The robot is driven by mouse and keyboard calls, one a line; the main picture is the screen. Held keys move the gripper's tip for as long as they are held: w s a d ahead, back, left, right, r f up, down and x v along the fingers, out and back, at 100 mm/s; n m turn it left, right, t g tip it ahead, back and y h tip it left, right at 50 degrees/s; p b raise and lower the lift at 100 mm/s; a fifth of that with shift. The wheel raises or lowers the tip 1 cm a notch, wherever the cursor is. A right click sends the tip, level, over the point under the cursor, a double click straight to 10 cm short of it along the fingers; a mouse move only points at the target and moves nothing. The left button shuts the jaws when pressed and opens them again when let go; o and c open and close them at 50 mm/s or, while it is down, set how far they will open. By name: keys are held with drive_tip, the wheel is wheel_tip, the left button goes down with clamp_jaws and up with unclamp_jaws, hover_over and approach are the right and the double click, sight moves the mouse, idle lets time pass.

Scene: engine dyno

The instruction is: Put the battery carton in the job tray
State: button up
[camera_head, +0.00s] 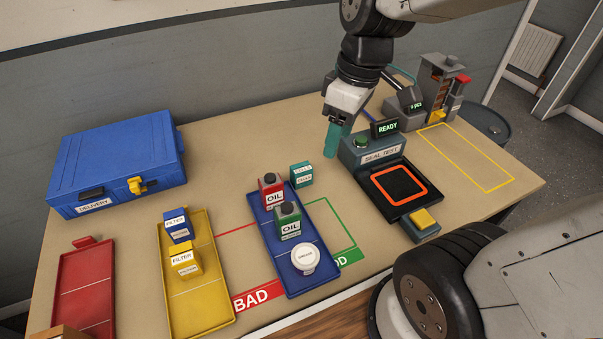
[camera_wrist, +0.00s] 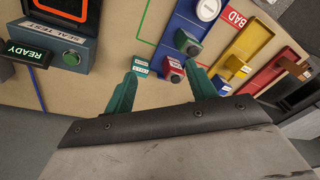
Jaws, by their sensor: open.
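A small teal carton (camera_head: 301,174) with a white label, its print too small to read surely, stands upright on the table just beyond the far right corner of the blue tray (camera_head: 315,237). It also shows in the wrist view (camera_wrist: 141,67). The blue tray holds a red oil can, a green oil can and a white round tub. No tray shows a readable "job" label. My gripper (camera_head: 331,154) is open and empty above the table, behind and right of the carton. In the wrist view its teal fingers (camera_wrist: 163,82) stand apart, with the carton seen between them, nearer the left finger.
A yellow tray (camera_head: 203,315) with two filter boxes and a red tray (camera_head: 88,290) lie left. A blue delivery case (camera_head: 120,165) stands at the back left. The seal test station (camera_head: 380,152), showing READY, is right of the carton. A yellow outlined area (camera_head: 468,160) is clear.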

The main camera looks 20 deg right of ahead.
drive_tip(key=w+f+n, duration=0.5)
drive_tip(key=w+f, duration=0.1)
drive_tip(key=w, duration=0.1)
drive_tip(key=n+y, duration=0.1)
drive_tip(key=n, duration=0.4)
hover_over(302, 167)
drive_tip(key=d, duration=0.2)
drive_tip(key=shift+g, duration=0.3)
drive_tip(key=f, duration=0.8)
drive_tip(key=shift+s+d+f, duration=0.1)
drive_tip(key=shift+s+f, duration=0.15)
drive_tip(key=shift+w+f+y, duration=0.15)
drive_tip(key=shift+f+y, duration=0.15)
drive_tip(key=shift+f, duration=0.05)
drive_tip(key=x, duration=0.7)
drive_tip(key=shift+w+a+f, duration=0.1)
drive_tip(key=shift+a+f, duration=0.1)
drive_tip(key=shift+a, duration=0.25)
clamp_jaws()
